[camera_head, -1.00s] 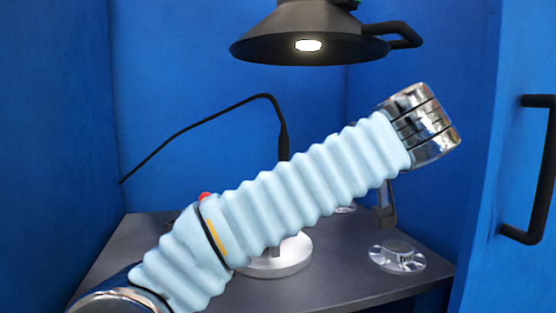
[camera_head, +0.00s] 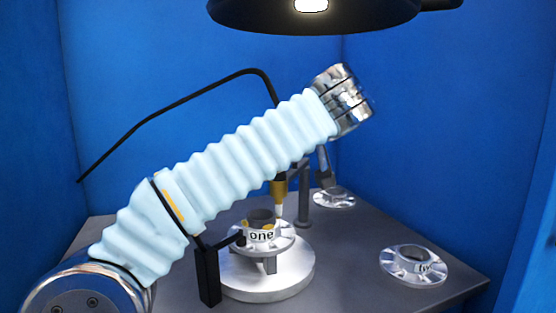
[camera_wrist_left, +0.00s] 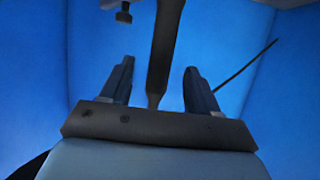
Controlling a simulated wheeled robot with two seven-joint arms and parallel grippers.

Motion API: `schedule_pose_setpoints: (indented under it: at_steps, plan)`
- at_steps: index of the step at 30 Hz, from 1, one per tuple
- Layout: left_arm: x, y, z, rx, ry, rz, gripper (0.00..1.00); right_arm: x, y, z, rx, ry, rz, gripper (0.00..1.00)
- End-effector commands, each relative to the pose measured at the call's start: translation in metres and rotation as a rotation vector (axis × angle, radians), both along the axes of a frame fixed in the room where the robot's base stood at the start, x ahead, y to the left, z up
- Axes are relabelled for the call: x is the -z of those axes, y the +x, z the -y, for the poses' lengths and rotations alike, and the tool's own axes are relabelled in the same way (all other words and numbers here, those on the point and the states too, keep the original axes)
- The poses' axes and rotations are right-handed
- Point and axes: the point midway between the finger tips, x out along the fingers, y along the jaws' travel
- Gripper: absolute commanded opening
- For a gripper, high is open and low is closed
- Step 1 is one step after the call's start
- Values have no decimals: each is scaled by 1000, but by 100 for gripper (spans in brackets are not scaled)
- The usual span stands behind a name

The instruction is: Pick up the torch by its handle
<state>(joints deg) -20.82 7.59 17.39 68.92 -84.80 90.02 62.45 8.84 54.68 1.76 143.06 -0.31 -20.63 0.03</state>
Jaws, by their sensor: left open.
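The torch shows in the head view as a brass neck (camera_head: 278,188) with a pale tip pointing down beside the shell marked "one" (camera_head: 262,228). A black cable arcs down toward it from the left. My left arm's pale ribbed sleeve crosses in front and hides most of its handle. My left gripper (camera_wrist_left: 159,65) shows in the left wrist view, fingers apart. A dark tapered bar (camera_wrist_left: 165,40) appears between the fingers in that picture; I cannot tell whether it is the torch handle or how deep it lies. My right gripper is not in view.
Shell "one" sits on a round metal turntable (camera_head: 265,280). A flanged ring (camera_head: 413,264) lies at the right of the grey table (camera_head: 350,285). A lit dark hood (camera_head: 325,18) hangs above. Blue walls enclose the booth.

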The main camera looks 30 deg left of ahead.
Motion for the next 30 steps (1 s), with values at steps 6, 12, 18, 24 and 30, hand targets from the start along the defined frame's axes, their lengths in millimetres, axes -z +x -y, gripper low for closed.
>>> schedule_pose_setpoints:
  at_steps: [6,12,18,24,30]
  plan:
    - [8,12,-14,-1,0,-2,61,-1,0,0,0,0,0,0]
    - [22,31,-35,-2,0,-1,61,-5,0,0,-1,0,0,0]
    - [28,40,-44,0,0,0,61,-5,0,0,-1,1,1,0]
    - [28,40,-44,1,0,0,55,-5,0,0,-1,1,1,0]
    - [27,40,-44,1,0,0,24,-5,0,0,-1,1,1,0]
